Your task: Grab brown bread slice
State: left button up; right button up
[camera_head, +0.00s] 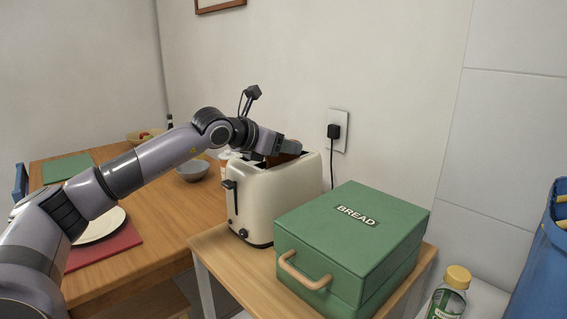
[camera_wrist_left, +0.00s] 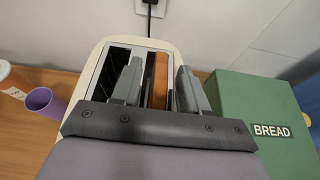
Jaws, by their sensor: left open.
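The brown bread slice (camera_wrist_left: 159,75) stands upright in the right-hand slot of the cream toaster (camera_wrist_left: 88,68), as seen in the left wrist view. In the head view, a brown edge of it (camera_head: 284,158) shows just above the toaster (camera_head: 262,205), partly hidden by my gripper. My left gripper (camera_head: 290,147) is over the toaster top. In the left wrist view its two fingers are open, one on each side of the slice, with gaps visible. The lower part of the slice is hidden in the slot. My right gripper is in neither view.
A green bread box (camera_head: 350,240) stands right of the toaster on the small wooden table. A plugged-in cord (camera_head: 333,132) runs down the wall behind. At left, a wooden table holds a grey bowl (camera_head: 192,170) and a plate (camera_head: 98,226). A yellow-capped bottle (camera_head: 450,292) stands at lower right.

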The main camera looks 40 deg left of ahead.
pick_arm(q)
grip_shut()
jog(key=shift+r, duration=0.1)
